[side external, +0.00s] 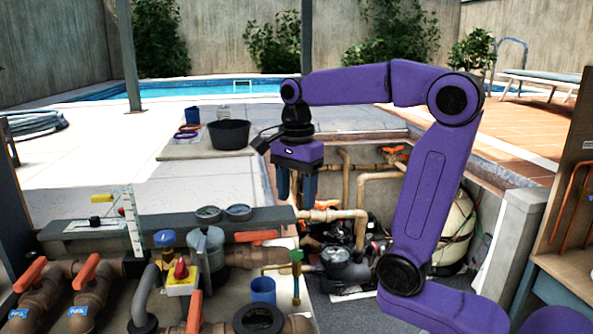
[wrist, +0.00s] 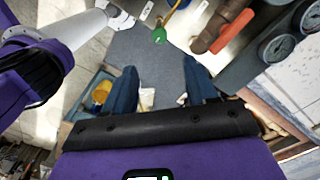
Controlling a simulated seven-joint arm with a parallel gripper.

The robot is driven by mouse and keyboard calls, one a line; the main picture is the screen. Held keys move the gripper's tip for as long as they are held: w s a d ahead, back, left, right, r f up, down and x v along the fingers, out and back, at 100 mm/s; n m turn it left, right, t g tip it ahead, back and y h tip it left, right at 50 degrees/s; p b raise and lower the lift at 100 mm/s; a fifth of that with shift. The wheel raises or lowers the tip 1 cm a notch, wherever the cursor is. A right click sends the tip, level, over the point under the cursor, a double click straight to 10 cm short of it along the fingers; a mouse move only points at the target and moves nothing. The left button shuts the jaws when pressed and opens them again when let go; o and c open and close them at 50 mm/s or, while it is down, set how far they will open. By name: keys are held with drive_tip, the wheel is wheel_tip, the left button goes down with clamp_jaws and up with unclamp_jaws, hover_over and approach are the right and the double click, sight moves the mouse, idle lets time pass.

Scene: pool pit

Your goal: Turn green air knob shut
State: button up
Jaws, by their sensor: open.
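A small green knob (side external: 296,255) sits on top of a thin upright brass pipe, right of the blue cup, in the side view. In the wrist view the green knob (wrist: 159,35) shows near the top centre, on a yellowish brass stem, beyond my fingertips. My gripper (side external: 297,192) hangs above and behind the knob in the side view, with its blue fingers pointing down.
Brown pipes with orange-red handles (side external: 87,271) crowd the left front. Two gauges (side external: 222,213) stand on a grey block beside the knob. A blue cup (side external: 262,290) is close to the brass pipe. A black pump (side external: 347,262) and copper pipes lie in the pit to the right.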

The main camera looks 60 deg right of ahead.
drive_tip(key=shift+r, duration=2.3)
drive_tip(key=shift+f, duration=0.1)
drive_tip(key=s+a+f+n, duration=0.6)
drive_tip(key=f+n, duration=0.3)
drive_tip(key=n, duration=0.6)
drive_tip(key=s+f+n, duration=0.4)
drive_tip(key=s+n, duration=0.3)
drive_tip(key=n, duration=0.1)
drive_tip(key=s+f+n, duration=0.4)
drive_tip(key=s+n, duration=0.3)
drive_tip(key=shift+s+n, duration=0.25)
drive_tip(key=shift+n, duration=0.15)
